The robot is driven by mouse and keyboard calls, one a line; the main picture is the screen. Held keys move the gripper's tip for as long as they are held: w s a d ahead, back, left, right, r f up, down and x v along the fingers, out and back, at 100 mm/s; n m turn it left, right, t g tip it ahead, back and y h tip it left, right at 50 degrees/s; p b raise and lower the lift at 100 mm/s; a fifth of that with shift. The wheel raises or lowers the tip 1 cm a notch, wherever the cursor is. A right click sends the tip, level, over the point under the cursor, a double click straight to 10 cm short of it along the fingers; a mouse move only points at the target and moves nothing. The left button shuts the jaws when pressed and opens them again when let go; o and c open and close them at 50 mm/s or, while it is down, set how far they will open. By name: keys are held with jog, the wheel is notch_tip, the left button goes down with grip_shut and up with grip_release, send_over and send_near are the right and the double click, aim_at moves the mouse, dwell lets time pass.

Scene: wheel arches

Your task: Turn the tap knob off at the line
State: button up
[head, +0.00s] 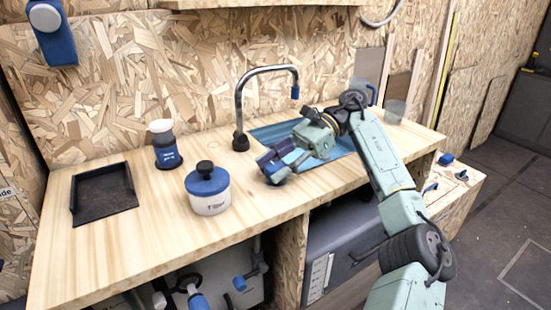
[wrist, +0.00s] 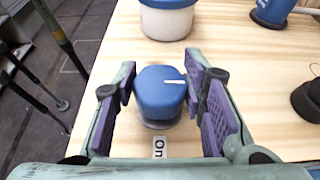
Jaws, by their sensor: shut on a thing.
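The blue tap knob (wrist: 158,93), a round cap with a white pointer line, stands on the wooden counter (head: 140,240) in the wrist view. Its pointer line points to the right. A small white "On" label (wrist: 159,147) lies on the counter below the knob in that picture. My gripper (head: 272,168) is at the counter's front part, before the sink. Its purple finger pads are on the left and right sides of the knob, shut on it. In the head view my fingers largely hide the knob. No "off" mark shows in the wrist view.
A blue-lidded white pot (head: 208,193) stands left of my gripper. A blue-and-white canister (head: 165,145) and a dark tray (head: 104,194) are farther left. The curved metal faucet (head: 240,105) and blue sink (head: 330,152) are behind my gripper.

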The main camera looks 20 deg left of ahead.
aim_at(276, 166)
jog(key=shift+f, duration=0.1)
dwell(0.3)
jog(key=o, duration=1.2)
notch_tip(276, 166, up, 10)
jog(key=shift+r, duration=0.1)
